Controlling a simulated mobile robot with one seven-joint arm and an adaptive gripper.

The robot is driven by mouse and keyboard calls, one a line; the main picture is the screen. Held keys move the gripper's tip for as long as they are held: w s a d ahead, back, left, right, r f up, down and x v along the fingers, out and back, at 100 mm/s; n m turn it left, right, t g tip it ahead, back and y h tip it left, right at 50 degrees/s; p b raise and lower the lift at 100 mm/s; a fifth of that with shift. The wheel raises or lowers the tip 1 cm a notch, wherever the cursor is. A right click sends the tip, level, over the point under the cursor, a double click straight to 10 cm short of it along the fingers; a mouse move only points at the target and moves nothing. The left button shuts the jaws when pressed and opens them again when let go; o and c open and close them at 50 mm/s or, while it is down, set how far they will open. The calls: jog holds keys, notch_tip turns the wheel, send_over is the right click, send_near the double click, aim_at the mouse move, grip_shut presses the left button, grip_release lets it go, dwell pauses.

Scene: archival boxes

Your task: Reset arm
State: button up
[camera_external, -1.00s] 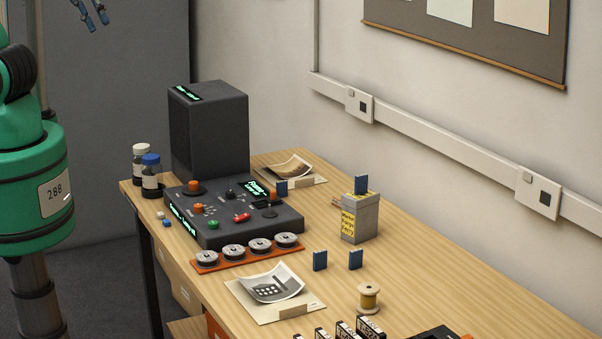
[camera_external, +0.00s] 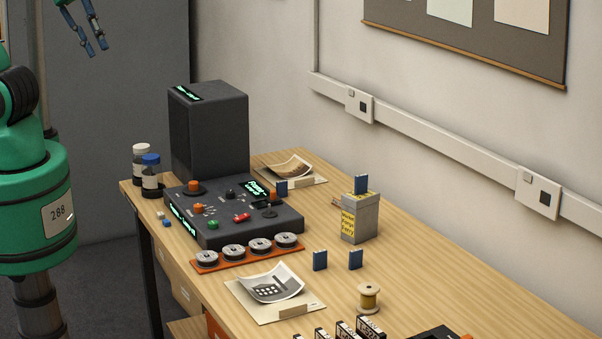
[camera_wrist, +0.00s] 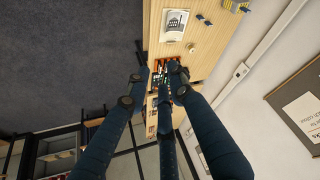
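My gripper (camera_external: 95,47) hangs in the air at the top left of the external view, in front of the grey wall panel. Its blue fingers point down and stand apart, with nothing between them. In the wrist view the dark blue fingers of my gripper (camera_wrist: 159,78) are spread apart and empty, with the table far beyond them. My green arm column stands at the left edge of the external view.
The wooden table (camera_external: 420,275) holds a dark control console (camera_external: 235,228), a dark box (camera_external: 210,130), two bottles (camera_external: 150,180), a grey box (camera_external: 368,218) with a yellow label, a spool (camera_external: 368,298) and several small blue blocks (camera_external: 320,260). The air around my gripper is clear.

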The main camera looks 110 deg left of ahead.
notch_tip(320, 180, down, 10)
jog(key=b, duration=0.8)
jog(key=shift+b, duration=0.3)
